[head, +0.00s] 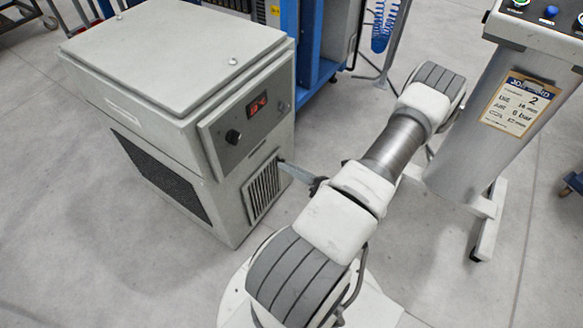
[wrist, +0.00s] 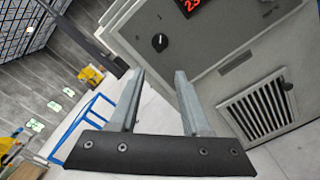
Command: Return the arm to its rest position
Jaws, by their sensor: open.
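My gripper (wrist: 159,82) is open in the wrist view, with two grey fingers apart and nothing between them. In the head view only a small part of my gripper (head: 298,173) shows, beside the front of a grey cabinet. The rest of it is hidden behind my white and grey arm, which stretches from the bottom centre to the upper right. I cannot tell in the head view whether the finger touches the cabinet. No copper tube is in view.
The grey cabinet (head: 172,62) has a red display, a black knob and a vent; its front also shows in the wrist view (wrist: 228,80). A control pedestal (head: 490,150) with a notice stands right of my arm. A blue frame (head: 312,45) stands behind. The floor at lower left is clear.

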